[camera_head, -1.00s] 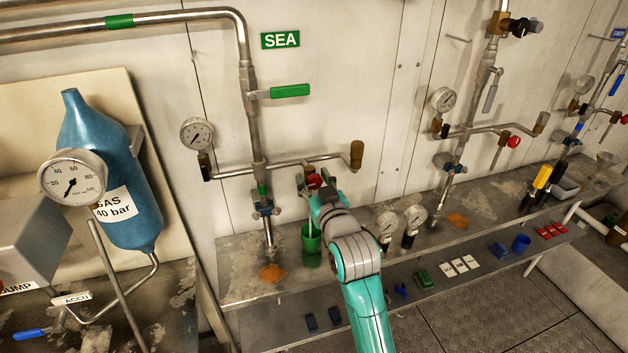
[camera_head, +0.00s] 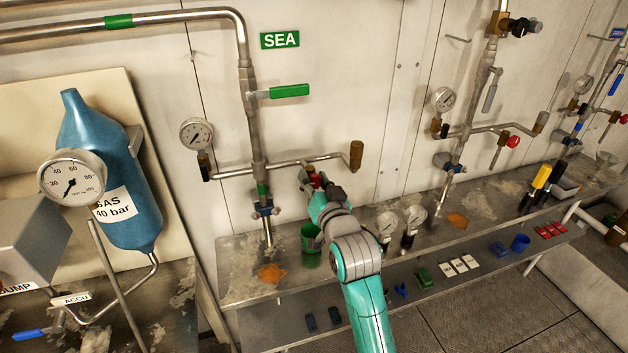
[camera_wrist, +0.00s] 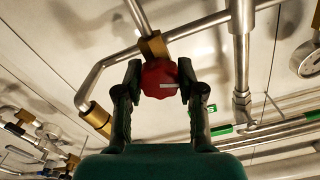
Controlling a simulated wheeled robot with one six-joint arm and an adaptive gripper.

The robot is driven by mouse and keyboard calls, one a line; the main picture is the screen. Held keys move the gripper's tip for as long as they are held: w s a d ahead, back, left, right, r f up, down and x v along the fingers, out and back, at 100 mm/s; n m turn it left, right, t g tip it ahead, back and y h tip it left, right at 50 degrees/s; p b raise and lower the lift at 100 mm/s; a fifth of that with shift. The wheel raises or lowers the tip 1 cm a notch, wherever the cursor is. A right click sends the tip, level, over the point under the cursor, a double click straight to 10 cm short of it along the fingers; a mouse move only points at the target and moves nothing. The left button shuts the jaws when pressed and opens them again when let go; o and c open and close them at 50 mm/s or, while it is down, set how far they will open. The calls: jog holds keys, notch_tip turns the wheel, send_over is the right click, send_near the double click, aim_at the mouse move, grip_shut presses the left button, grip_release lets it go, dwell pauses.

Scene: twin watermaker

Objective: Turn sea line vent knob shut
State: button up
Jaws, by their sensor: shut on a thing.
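The sea line vent knob (camera_wrist: 160,78) is red and lobed, with a white mark on its face. In the wrist view it sits between the two dark fingers of my gripper (camera_wrist: 161,80), which are shut on its sides. A brass fitting (camera_wrist: 152,46) is just behind it on the pipe. In the head view the knob (camera_head: 316,180) is partly hidden by my gripper (camera_head: 318,187), below the side branch of the line under the SEA sign (camera_head: 280,40).
A green cup (camera_head: 311,250) stands on the bench just below my gripper. Two loose gauges (camera_head: 412,222) stand to its right. The sea line gauge (camera_head: 196,134) and the green-handled valve (camera_head: 289,91) are nearby on the wall.

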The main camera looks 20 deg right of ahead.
jog(key=o, duration=1.1)
jog(key=shift+o, duration=0.2)
jog(key=s, duration=1.2)
